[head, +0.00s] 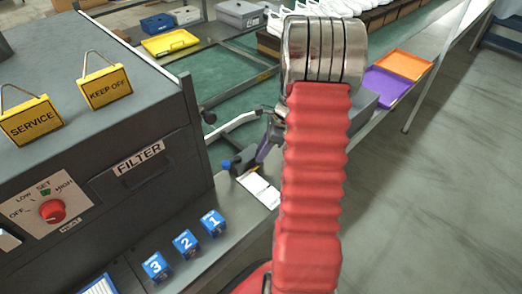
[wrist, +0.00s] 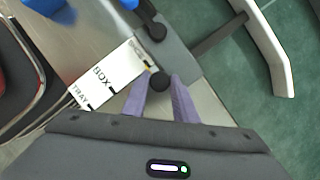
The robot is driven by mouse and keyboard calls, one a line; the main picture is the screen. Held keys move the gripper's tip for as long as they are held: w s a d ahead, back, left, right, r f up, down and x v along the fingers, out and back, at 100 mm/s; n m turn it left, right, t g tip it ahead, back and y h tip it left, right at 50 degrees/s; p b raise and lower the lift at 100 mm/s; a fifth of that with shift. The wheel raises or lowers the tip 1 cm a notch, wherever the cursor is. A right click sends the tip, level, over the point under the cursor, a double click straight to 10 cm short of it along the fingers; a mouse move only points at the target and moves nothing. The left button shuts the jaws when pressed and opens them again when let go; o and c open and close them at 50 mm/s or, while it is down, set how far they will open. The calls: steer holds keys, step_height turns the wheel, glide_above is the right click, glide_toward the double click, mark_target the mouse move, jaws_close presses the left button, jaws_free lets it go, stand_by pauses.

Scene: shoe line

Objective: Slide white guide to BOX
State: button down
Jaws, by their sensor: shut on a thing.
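The white guide (head: 236,122) is a bent bar beyond the machine's edge in the head view. In the wrist view the guide (wrist: 267,47) lies at the upper right, joined by a dark rod to a grey block. A white label plate (head: 259,190) carries the words TRAY and BOX and a small third word in the wrist view (wrist: 105,82). My gripper (wrist: 160,88) has purple fingers shut on a black knob (wrist: 160,81) beside the plate. My red arm partly hides this area in the head view.
The dark machine (head: 90,130) with its red dial (head: 52,211) stands left. Blue numbered blocks (head: 185,242) sit in front of it. Purple (head: 388,86) and orange (head: 404,65) trays lie right, a yellow tray (head: 170,42) at the back. Open floor is at far right.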

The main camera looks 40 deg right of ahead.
steer(key=s, duration=0.8)
steer(key=shift+s+d, duration=0.25)
steer(key=shift+s, duration=0.05)
steer(key=c, duration=1.4)
jaws_free()
steer(key=shift+a, duration=0.1)
steer(key=shift+c, duration=0.2)
steer(key=shift+r, duration=0.15)
steer(key=v, duration=1.3)
steer(key=shift+r, duration=0.25)
